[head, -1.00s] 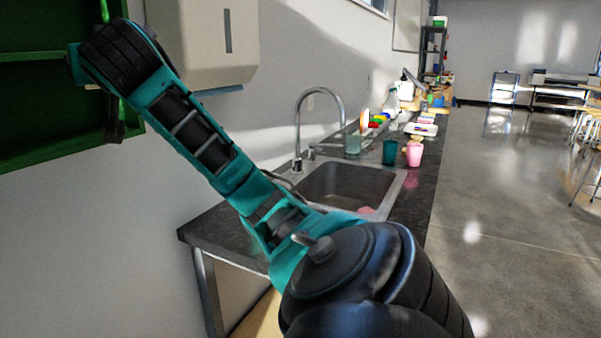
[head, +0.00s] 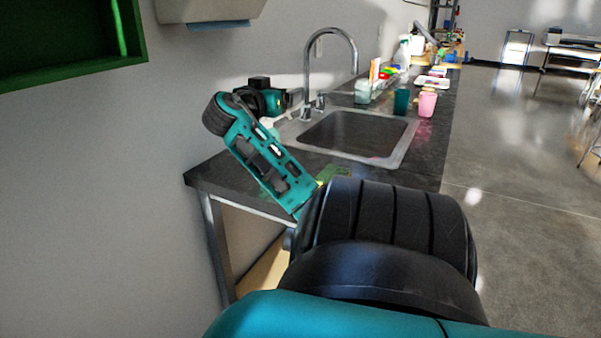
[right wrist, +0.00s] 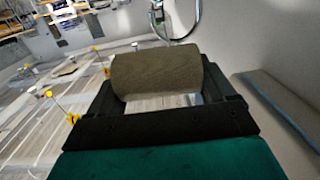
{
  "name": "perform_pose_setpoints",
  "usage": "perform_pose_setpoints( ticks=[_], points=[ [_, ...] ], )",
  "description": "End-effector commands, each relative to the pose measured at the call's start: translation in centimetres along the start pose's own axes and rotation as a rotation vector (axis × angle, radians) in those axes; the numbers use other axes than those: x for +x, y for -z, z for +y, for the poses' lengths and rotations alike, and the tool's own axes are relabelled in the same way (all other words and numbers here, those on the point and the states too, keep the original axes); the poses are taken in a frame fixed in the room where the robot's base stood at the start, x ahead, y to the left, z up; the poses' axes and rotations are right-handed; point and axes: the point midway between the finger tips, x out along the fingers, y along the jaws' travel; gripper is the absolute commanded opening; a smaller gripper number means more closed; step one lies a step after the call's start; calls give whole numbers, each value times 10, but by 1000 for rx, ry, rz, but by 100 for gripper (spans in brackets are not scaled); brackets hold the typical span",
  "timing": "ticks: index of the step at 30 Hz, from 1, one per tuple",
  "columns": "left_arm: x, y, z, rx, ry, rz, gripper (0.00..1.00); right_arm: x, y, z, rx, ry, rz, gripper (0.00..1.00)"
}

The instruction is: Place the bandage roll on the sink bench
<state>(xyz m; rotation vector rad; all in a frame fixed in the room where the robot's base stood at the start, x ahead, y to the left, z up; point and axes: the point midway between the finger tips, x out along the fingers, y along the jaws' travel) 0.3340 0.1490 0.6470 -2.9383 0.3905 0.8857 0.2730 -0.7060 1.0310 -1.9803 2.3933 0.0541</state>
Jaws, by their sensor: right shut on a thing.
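The bandage roll (right wrist: 158,72) is a brown-olive cylinder, lying crosswise between the black fingers of my right gripper (right wrist: 165,90) in the right wrist view. The gripper is shut on it. In the head view my right arm reaches in from the bottom and bends over the near left part of the bench, its dark end pointing right towards the sink. I cannot make out the roll in the head view. The sink bench (head: 218,174) has a dark speckled top on metal legs. My left gripper is in neither view.
A metal sink (head: 365,133) with a tall curved faucet (head: 331,32) is set in the bench. Teal and pink cups (head: 427,103) stand behind it.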

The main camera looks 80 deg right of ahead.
Motion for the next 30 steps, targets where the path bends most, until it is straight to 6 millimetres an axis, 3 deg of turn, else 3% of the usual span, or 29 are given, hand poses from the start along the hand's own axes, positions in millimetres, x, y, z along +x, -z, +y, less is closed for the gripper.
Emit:
perform_pose_setpoints(
  ticks=[5, 19, 30],
  points=[
    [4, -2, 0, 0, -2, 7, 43, 10, -19, 14, -1, -54, -1, 54],
    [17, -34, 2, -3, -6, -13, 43, 16, -138, 14, -4, -52, -1, 54],
    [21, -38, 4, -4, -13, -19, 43, 18, -181, 13, -2, -51, -1, 54]
  ],
)
